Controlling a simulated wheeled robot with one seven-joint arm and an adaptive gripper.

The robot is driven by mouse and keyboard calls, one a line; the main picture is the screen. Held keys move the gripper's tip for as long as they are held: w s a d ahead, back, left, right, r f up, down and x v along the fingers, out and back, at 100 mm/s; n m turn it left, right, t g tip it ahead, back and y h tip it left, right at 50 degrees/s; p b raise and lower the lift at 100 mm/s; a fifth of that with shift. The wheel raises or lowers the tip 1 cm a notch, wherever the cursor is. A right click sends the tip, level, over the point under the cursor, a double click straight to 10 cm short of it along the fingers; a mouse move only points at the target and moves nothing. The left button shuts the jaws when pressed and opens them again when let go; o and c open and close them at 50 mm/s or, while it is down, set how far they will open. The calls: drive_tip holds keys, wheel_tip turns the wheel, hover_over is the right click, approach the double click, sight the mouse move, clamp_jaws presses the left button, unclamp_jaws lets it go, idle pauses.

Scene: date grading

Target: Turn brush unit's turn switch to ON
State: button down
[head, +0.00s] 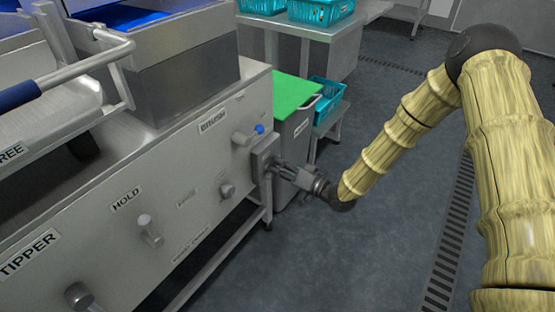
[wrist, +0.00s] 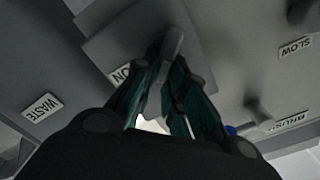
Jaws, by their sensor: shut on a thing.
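The brush unit's turn switch sits on a grey box (head: 265,154) at the right end of the steel machine front. My gripper (head: 279,171) reaches the box from the right. In the wrist view my gripper (wrist: 165,85) has its fingers closed around the grey switch handle (wrist: 173,42). A white label (wrist: 121,73), partly hidden by a finger, shows letters that look like ON. The handle's exact angle against the label is hard to tell. In the head view the handle is hidden by my gripper.
A BRUSH label (head: 212,120) and a blue-tipped lever (head: 258,129) sit left of the box. The HOLD lever (head: 150,231) and TIPPER knob (head: 79,295) are further left. A green-lidded bin (head: 294,94) stands close behind.

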drive_tip(key=shift+w+d+f+m+p, duration=0.1)
drive_tip(key=shift+f+m+p, duration=0.35)
drive_tip(key=shift+m, duration=1)
drive_tip(key=shift+w+d+f+m+p, duration=0.15)
drive_tip(key=shift+m+p, duration=0.5)
drive_tip(key=shift+m, duration=0.75)
drive_tip(key=shift+w+d+f+m+p, duration=0.1)
drive_tip(key=shift+f+m+p, duration=0.3)
drive_tip(key=shift+m, duration=1.05)
drive_tip(key=shift+r, duration=0.1)
drive_tip(key=c, duration=1.5)
unclamp_jaws()
drive_tip(key=shift+o, duration=0.2)
drive_tip(key=shift+a, duration=0.1)
drive_tip(key=shift+s, duration=0.1)
drive_tip(key=v, duration=1.2)
